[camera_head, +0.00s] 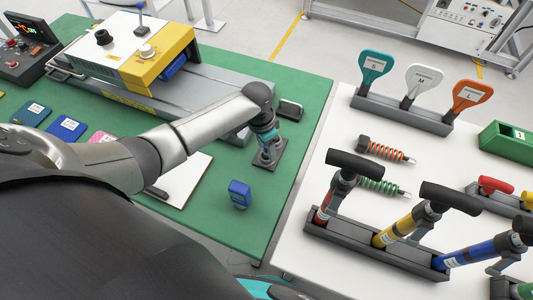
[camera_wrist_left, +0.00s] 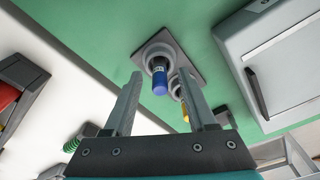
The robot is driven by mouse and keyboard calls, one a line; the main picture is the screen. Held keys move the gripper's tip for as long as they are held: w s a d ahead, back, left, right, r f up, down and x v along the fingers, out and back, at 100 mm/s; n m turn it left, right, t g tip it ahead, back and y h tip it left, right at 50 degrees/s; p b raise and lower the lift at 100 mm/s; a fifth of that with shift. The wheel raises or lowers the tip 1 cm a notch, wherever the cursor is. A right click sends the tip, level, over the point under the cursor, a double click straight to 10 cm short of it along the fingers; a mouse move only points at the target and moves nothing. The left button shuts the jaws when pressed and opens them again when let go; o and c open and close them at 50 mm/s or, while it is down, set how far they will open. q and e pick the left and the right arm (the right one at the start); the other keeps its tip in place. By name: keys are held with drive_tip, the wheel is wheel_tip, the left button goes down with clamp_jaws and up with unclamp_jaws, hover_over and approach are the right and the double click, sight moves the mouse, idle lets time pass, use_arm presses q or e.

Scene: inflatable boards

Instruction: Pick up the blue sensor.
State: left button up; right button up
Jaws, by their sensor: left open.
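In the left wrist view, the blue sensor (camera_wrist_left: 160,82) is a short cylinder with a blue end and a dark labelled body. It stands in a round seat on a grey plate (camera_wrist_left: 183,56). A second, yellow-ended sensor (camera_wrist_left: 185,112) stands beside it, partly behind my right-hand finger. My left gripper (camera_wrist_left: 159,73) is open and empty, its fingers appearing on either side of the blue sensor; I cannot tell the depth gap. In the head view my left gripper (camera_head: 267,143) is over the grey plate (camera_head: 277,160) and largely hides the sensors.
The green mat (camera_head: 285,205) bears a blue box (camera_head: 239,194), a dark device (camera_head: 290,109) and a yellow-and-white machine (camera_head: 135,50). Across a gap on the right, a white table (camera_head: 330,265) holds pump handles (camera_head: 400,228), springs (camera_head: 385,150) and coloured paddles (camera_head: 375,66).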

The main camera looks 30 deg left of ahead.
use_arm(q)
clamp_jaws()
idle(0.3)
idle(0.3)
